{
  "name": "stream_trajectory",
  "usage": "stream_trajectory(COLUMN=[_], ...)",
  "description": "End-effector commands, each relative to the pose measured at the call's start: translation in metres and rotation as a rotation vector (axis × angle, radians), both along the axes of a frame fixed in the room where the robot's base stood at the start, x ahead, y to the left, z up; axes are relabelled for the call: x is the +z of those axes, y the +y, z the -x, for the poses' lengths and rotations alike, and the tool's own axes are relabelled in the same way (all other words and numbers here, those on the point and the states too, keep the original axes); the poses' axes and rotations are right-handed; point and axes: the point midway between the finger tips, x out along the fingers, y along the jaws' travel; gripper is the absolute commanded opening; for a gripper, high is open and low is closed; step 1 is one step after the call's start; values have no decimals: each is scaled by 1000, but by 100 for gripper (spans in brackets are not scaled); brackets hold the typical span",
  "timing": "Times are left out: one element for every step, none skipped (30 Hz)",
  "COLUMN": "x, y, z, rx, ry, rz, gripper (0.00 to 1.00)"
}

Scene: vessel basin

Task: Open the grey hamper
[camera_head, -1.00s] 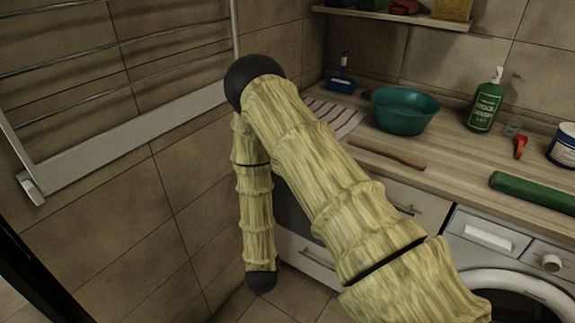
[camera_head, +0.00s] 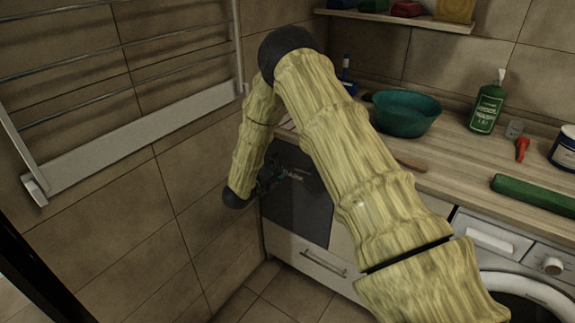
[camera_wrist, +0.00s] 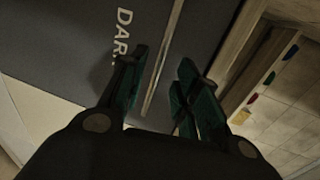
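The grey hamper (camera_head: 300,212) is a dark grey front panel set under the counter in the corner. In the wrist view, its grey face (camera_wrist: 75,45) carries pale lettering reading "DAR..". A thin light strip runs along the panel's edge in that view; I cannot tell whether it is a handle or an edge. My gripper (camera_head: 272,176) is at the upper left of the panel, partly hidden by my arm. In the wrist view, my gripper (camera_wrist: 164,62) has its two dark green fingers apart, with the strip showing between them. Contact cannot be told.
A white drawer front with a bar handle (camera_head: 323,264) lies below the panel. A washing machine (camera_head: 515,270) stands to the right. The counter above holds a teal basin (camera_head: 404,113), a green bottle (camera_head: 487,105) and other items. A towel rack (camera_head: 130,145) hangs on the left wall.

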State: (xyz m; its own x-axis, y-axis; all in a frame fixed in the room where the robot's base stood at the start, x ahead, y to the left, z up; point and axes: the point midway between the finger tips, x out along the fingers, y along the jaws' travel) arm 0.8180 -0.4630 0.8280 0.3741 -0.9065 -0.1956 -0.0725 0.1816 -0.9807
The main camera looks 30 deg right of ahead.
Motion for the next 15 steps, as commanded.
stream_trajectory(x=[0, -1, -3, -4, -5, -6, -6, -7, -8, -9, -10, -10, -11, -11, -11], y=[-8, -12, -18, -22, -26, -31, -34, -37, -41, -43, -45, -47, -48, -49, -50], z=[-3, -5, -7, -8, -10, -12, -14, -15, -16, -17, -18, -19, -19, -20, -20], rx=[-1, -2, -1, -1, 0, 0, 0, 0, 0, 0, 0, 0, 0, 0, 0], ry=[0, 0, 0, 1, 1, 1, 1, 1, 1, 1, 1, 2, 3, 3, 3], rz=[0, 0, 0, 0, -1, 0, 0, 0, 0, -1, -1, -1, -1, -1, -1], gripper=[32, 32, 32, 32, 32, 32, 32, 32, 32, 32, 32, 32, 32, 32, 32])
